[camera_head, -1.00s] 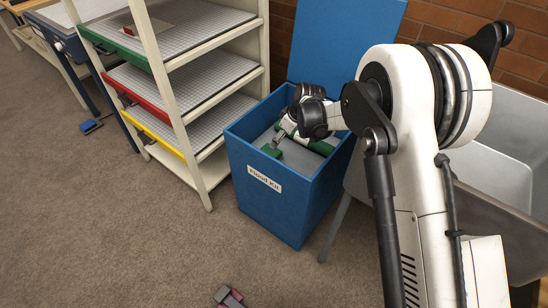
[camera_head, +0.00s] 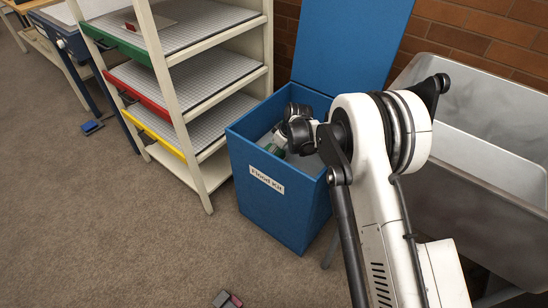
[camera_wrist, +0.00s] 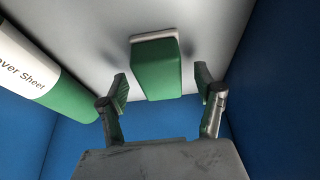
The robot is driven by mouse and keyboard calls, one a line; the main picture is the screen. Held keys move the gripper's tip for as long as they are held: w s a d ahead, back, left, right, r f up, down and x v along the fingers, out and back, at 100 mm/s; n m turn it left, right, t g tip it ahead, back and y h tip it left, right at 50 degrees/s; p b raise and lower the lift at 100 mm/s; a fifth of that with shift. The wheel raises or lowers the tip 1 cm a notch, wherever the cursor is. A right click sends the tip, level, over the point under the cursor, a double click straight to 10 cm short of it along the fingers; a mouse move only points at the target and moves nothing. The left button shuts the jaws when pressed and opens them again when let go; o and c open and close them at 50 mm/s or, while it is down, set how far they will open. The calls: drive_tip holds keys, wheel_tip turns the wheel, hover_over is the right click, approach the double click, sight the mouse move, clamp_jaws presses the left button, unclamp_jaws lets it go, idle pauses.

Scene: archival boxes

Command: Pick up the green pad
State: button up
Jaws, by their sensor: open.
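The green pad (camera_wrist: 157,72) shows in the wrist view as a green block with a pale base, on the light grey floor of the blue box (camera_head: 287,208). My gripper (camera_wrist: 162,88) is open, with one finger on each side of the pad and a gap to it on both sides. I cannot tell how far the fingertips reach down beside it. In the head view my gripper is inside the box, and my arm hides most of it and the pad.
A green and white roll marked "...over Sheet" (camera_wrist: 45,75) lies left of the pad in the wrist view. Blue box walls stand close around. A shelf rack (camera_head: 190,120) is left of the box, a grey metal sink (camera_head: 480,130) right. A small grey and pink item (camera_head: 227,299) lies on the floor.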

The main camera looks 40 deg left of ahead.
drive_tip(key=shift+x, duration=0.8)
drive_tip(key=shift+r, duration=0.1)
drive_tip(key=c, duration=1.2)
wheel_tip(320, 180, up, 10)
drive_tip(key=p, duration=0.3)
drive_tip(key=shift+c, duration=0.2)
